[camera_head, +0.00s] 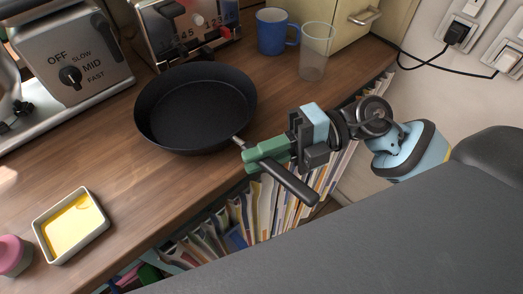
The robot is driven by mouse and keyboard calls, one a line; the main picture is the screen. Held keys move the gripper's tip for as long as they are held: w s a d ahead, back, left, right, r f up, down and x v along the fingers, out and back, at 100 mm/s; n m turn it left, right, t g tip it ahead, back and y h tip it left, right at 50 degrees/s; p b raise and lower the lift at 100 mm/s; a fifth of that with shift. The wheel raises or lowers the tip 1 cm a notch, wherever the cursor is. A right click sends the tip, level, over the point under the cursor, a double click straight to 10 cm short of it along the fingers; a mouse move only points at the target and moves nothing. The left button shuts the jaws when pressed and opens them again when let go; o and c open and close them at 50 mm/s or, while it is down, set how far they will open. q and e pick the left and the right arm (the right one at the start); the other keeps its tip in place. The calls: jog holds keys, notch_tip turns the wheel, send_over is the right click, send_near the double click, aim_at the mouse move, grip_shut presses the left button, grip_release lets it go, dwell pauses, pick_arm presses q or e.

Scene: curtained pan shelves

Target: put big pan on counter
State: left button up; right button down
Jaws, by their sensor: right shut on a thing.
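The big black pan (196,112) is at the middle of the wooden counter, upright and level-looking. Its base appears at the counter surface, but I cannot tell whether it touches. Its handle (290,184) points to the lower right, past the counter's front edge. My right gripper (250,160) comes in from the right, with its green fingers shut on the pan's handle near the pan body. My left gripper is not in view.
The counter (120,175) is bare left of the pan. A white dish with yellow contents (72,226) and a pink-lidded jar (12,255) stand at the front left. A mixer-like appliance (75,65), a blue mug (272,32) and a clear cup (315,52) stand behind. Books (235,220) fill the shelf below.

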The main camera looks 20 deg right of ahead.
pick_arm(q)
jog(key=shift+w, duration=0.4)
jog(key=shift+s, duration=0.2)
pick_arm(e)
jog(key=shift+f, duration=0.15)
jog(key=c, duration=1.3)
grip_release()
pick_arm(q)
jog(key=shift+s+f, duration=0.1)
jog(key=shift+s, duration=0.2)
pick_arm(e)
jog(key=shift+f, duration=0.1)
jog(key=shift+f, duration=0.1)
jog(key=c, duration=0.4)
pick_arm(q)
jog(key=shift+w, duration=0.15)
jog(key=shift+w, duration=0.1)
